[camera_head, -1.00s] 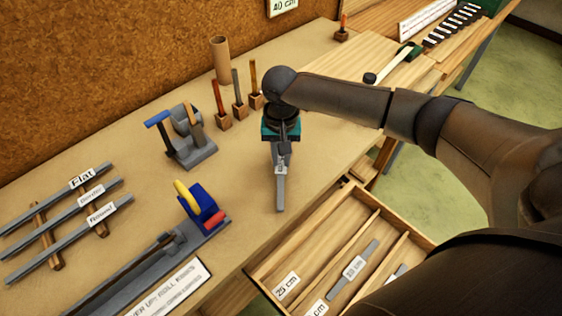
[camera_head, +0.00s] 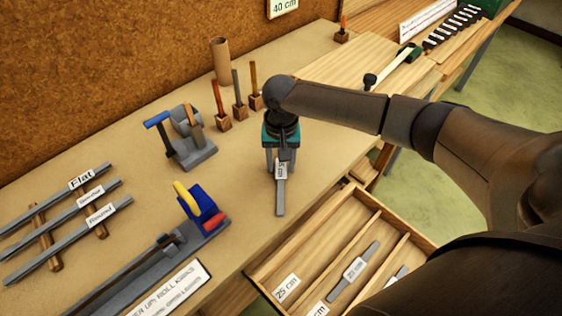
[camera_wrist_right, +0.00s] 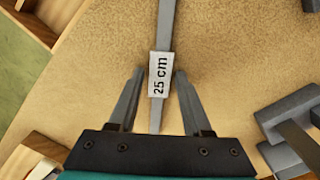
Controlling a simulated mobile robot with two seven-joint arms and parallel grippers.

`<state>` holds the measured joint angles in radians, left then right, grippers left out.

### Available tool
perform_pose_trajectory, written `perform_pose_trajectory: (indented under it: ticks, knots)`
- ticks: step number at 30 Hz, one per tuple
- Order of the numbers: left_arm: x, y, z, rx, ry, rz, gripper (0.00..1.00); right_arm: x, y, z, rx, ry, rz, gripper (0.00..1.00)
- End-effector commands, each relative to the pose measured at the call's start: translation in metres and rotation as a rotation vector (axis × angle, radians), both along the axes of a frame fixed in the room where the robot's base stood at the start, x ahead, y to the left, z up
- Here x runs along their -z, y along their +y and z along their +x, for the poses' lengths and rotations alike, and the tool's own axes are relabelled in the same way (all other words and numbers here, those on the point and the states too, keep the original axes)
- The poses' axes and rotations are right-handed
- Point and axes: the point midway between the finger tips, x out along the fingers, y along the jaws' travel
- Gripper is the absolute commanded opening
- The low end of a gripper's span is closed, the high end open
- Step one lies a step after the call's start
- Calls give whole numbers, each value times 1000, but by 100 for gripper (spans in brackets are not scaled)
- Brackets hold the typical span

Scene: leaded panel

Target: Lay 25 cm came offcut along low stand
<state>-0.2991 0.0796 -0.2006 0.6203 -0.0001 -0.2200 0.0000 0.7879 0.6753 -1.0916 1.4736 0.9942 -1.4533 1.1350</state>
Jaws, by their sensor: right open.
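The grey 25 cm came offcut (camera_head: 280,196) has a white label and lies on the tan bench top. The right wrist view shows it too (camera_wrist_right: 165,28), with the label reading 25 cm. My right gripper (camera_head: 282,168) is above the offcut's label end. Its two fingers (camera_wrist_right: 157,78) are open, one on each side of the strip, with gaps between them and it. I cannot pick out a low stand for certain; a wooden rack (camera_head: 43,238) at the left bears grey strips labelled Flat and other names. My left gripper is not in view.
An open drawer (camera_head: 404,232) with labelled strips juts out at the bench front. A grey tool with blue, yellow and red parts (camera_head: 203,209) stands left of the offcut. Upright tools in wooden blocks (camera_head: 223,123) and a grey holder (camera_head: 188,153) stand behind.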

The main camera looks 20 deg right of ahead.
Motion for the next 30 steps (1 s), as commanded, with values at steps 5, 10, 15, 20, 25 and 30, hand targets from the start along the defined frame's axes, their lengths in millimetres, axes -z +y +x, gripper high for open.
perform_pose_trajectory:
  ticks: [5,10,15,20,25,30]
  knots:
    - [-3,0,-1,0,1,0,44,-16,0,1,0,-2,0,49]
    - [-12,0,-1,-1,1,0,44,-53,0,1,0,-4,3,49]
    - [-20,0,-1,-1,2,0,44,-89,0,1,0,-3,1,49]
    - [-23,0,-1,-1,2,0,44,-112,0,1,0,-2,1,49]
    - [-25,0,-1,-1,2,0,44,-123,0,0,-19,0,1,55]
    - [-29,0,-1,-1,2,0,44,-126,2,-4,-217,2,1,55]
